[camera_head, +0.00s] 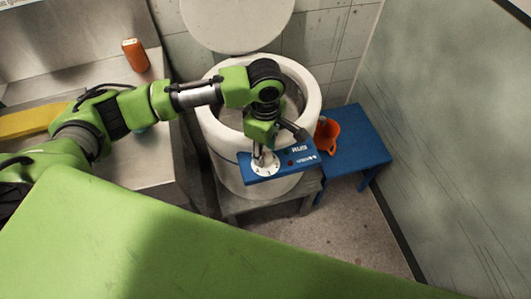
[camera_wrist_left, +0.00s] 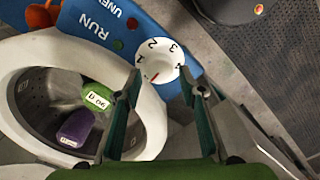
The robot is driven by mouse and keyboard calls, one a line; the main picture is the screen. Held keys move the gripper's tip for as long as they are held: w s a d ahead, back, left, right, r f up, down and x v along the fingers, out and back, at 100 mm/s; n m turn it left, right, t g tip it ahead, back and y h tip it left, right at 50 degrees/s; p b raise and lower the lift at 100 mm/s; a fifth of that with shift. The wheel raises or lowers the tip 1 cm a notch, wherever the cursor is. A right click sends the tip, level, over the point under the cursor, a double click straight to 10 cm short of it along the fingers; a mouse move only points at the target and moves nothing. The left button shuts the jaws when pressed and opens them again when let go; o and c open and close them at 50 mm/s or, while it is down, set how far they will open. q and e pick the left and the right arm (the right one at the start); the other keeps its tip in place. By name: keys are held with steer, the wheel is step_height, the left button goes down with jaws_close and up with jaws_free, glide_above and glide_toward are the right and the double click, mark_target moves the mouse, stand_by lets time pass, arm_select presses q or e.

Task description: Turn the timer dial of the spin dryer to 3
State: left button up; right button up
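The spin dryer (camera_head: 230,168) is a white drum with a blue front panel (camera_head: 300,160) marked RUN. Its timer dial (camera_head: 265,163) is white and round, on the left of the panel. In the left wrist view the dial (camera_wrist_left: 160,60) shows the numbers 1, 2 and 3 along its upper side and a red mark near its lower edge. My left gripper (camera_head: 262,150) is right over the dial. In the left wrist view its two fingers (camera_wrist_left: 161,80) stand apart, one on each side of the dial. Whether they touch it is unclear. My right gripper is out of view.
The dryer's round lid (camera_head: 237,22) is raised. A green item (camera_wrist_left: 96,96) and a purple item (camera_wrist_left: 76,128) lie in the drum. An orange jug (camera_head: 327,134) sits on a blue stool (camera_head: 358,147) at the right. An orange can (camera_head: 135,55) stands on the steel counter.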

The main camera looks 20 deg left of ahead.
mark_target(266, 160)
arm_select(q)
steer(key=shift+f, duration=1.4)
